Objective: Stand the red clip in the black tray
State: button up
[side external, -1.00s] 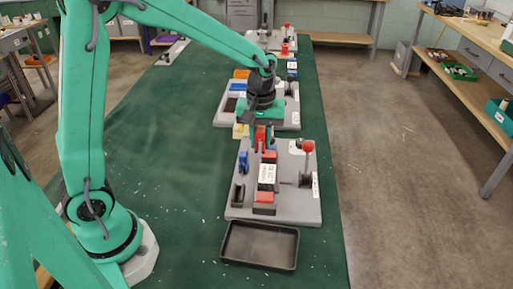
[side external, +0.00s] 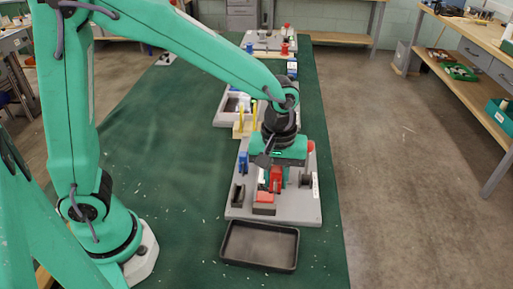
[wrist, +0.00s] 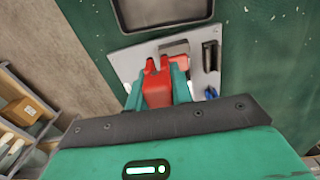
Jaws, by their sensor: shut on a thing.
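The red clip (side external: 276,178) is held between the fingers of my gripper (side external: 276,184), above the grey board. In the wrist view the red clip (wrist: 157,88) sits between the two teal fingers of my gripper (wrist: 157,84), its two prongs pointing toward the tray side. The black tray (side external: 260,245) is empty and lies on the green mat, just in front of the board. Its near part also shows at the top of the wrist view (wrist: 165,12). My gripper is behind the tray, not over it.
The grey board (side external: 300,212) carries a red-topped block (side external: 264,198), a blue clip (side external: 243,161), a black holder (side external: 238,194) and a red-knobbed lever (side external: 311,146). Yellow posts (side external: 254,118) stand behind. The green mat left of the board is clear.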

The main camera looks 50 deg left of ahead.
jog(key=s+d, duration=1.1)
jog(key=s, duration=0.4)
jog(key=shift+d+f+m, duration=0.25)
jog(key=shift+f+m, duration=0.05)
jog(key=shift+f, duration=0.15)
send_over(278, 249)
notch_tip(278, 249, down, 7)
jog(key=shift+f, duration=2)
jog(key=shift+f, duration=0.1)
jog(key=o, duration=0.9)
jog(key=shift+o, duration=0.2)
